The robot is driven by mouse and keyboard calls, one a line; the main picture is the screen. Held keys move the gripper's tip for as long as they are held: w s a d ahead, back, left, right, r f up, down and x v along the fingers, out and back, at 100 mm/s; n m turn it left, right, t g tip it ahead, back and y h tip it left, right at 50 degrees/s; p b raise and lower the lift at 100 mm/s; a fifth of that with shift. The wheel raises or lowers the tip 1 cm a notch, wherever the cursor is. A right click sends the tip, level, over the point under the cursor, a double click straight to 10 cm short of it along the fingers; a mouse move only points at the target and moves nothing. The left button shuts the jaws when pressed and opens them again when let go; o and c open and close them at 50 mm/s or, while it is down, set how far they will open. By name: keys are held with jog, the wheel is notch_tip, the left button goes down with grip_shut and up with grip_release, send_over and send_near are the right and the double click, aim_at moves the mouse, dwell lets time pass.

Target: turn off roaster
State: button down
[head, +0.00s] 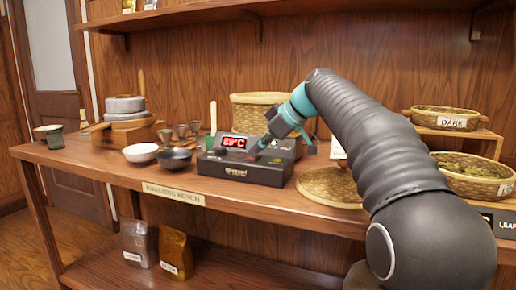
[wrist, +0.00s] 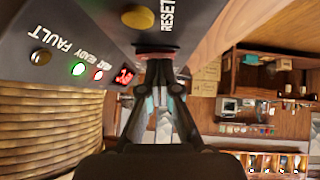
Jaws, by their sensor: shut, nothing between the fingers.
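The roaster (head: 240,174) is a dark box on the wooden bench, with a lit red display reading about 89°C (head: 234,142). My gripper (head: 264,143) is shut and empty, pointing down at the right part of the roaster's top. In the wrist view, my gripper's fingertips (wrist: 156,56) are at the panel edge, over a partly hidden red part; contact cannot be told. A yellow RESET button (wrist: 138,17) lies just beyond them. To the left are a green lit lamp (wrist: 78,69), a red lamp (wrist: 98,75), the red display (wrist: 125,76) and a dull amber FAULT lamp (wrist: 41,57).
A white bowl (head: 141,153) and a black bowl (head: 174,159) stand left of the roaster. A round woven mat (head: 329,188) lies to its right, and a woven basket (head: 248,112) stands behind. Labelled baskets, one marked DARK (head: 446,119), are at the right.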

jog(key=r+p, duration=0.2)
jog(key=r, duration=0.1)
jog(key=r+p, duration=0.1)
jog(key=shift+s+r, duration=0.25)
jog(key=shift+r, duration=0.15)
jog(key=v, duration=0.9)
jog(key=shift+s+d+f+b, duration=0.2)
jog(key=shift+d+b, duration=0.1)
jog(key=shift+b, duration=0.1)
jog(key=shift+w+d+r, duration=0.1)
jog(key=shift+w+d, duration=0.1)
jog(key=shift+w, duration=0.5)
